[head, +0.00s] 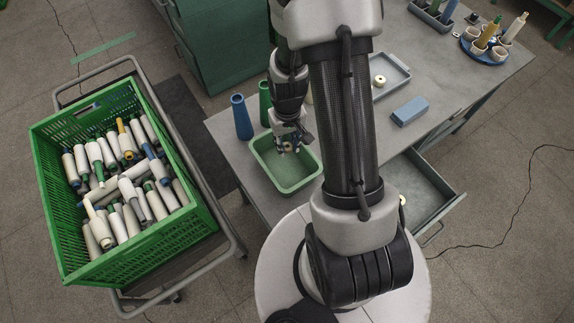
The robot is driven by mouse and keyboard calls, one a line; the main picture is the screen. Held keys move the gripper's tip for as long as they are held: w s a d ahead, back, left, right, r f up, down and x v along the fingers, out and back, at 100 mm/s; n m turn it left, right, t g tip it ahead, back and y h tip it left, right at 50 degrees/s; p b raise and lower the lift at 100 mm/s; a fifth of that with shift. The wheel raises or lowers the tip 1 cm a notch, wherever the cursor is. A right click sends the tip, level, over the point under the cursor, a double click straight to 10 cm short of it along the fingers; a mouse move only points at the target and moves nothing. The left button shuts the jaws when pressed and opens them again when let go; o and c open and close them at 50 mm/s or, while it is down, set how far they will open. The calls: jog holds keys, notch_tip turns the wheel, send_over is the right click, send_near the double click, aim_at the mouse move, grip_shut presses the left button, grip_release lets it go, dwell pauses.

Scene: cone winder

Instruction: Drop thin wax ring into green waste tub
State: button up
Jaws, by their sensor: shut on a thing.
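The green waste tub (288,178) stands on the grey bench, near its front left edge, and looks empty where I can see inside. My gripper (290,149) is over the far part of the tub, pointing down. It is shut on a small pale thing, which looks like the thin wax ring; the fingers hide most of it. A thicker cream ring (380,80) lies in the grey tray farther back on the bench.
Blue (242,117) and green (265,104) cones stand just behind the tub. A blue block (409,111) lies on the bench to the right. An open drawer (430,196) juts out at the front. A green crate (68,262) of bobbins sits on a trolley at left.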

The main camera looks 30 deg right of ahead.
jog(key=shift+f, duration=0.5)
jog(key=o, duration=0.8)
notch_tip(320, 180, up, 12)
dwell(0.5)
